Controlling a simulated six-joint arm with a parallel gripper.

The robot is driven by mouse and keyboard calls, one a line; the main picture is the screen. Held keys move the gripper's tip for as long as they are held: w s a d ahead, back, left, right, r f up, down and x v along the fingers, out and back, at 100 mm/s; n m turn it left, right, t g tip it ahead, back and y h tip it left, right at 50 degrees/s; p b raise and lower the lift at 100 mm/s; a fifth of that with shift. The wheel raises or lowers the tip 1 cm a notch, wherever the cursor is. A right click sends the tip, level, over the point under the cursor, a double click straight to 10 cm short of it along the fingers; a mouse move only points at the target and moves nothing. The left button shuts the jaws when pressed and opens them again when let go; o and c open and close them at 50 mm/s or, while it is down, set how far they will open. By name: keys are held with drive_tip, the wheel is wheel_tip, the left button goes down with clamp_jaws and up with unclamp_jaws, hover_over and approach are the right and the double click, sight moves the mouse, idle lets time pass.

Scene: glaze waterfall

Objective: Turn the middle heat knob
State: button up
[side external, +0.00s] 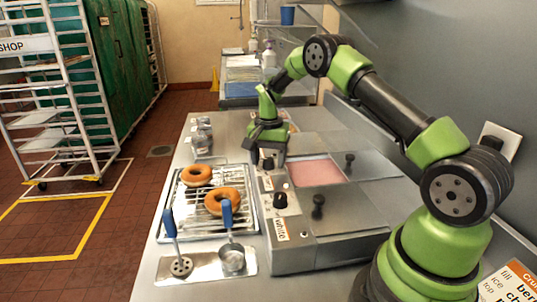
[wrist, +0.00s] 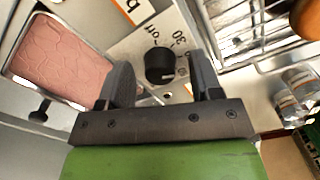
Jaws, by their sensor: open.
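The middle heat knob (wrist: 158,62) is a black round dial with a white pointer mark, on a pale plate marked "off" and "30". In the wrist view it lies between the two dark fingers of my gripper (wrist: 163,72), which are open on either side of it. I cannot tell whether either finger touches it. In the side view my gripper (side external: 268,157) points down over the front panel of the steel glaze warmer (side external: 338,248) and mostly hides this knob. The nearest heat knob (side external: 280,200) stands uncovered by the "white" label.
A pan of pink glaze (side external: 315,171) sits open beside the panel; it also shows in the wrist view (wrist: 62,60). Black lid handles (side external: 318,203) stand up nearby. A wire rack (side external: 190,222) holds two doughnuts (side external: 222,201).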

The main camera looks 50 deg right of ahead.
sight(268, 159)
wheel_tip(268, 159, up, 10)
idle(0.4)
drive_tip(key=s+a+r+n+t, duration=0.35)
drive_tip(key=s+a+r, duration=0.45)
drive_tip(key=a+r, duration=0.3)
drive_tip(key=s+a+n+t+y, duration=0.1)
drive_tip(key=s+a+n+t, duration=0.1)
drive_tip(key=s, duration=0.6)
drive_tip(key=s+a+r+n+t+y, duration=0.1)
drive_tip(key=s+a+n, duration=0.3)
drive_tip(key=s, duration=0.4)
drive_tip(key=shift+a+r+t, duration=0.15)
drive_tip(key=shift+a+t, duration=0.2)
drive_tip(key=shift+a, duration=0.2)
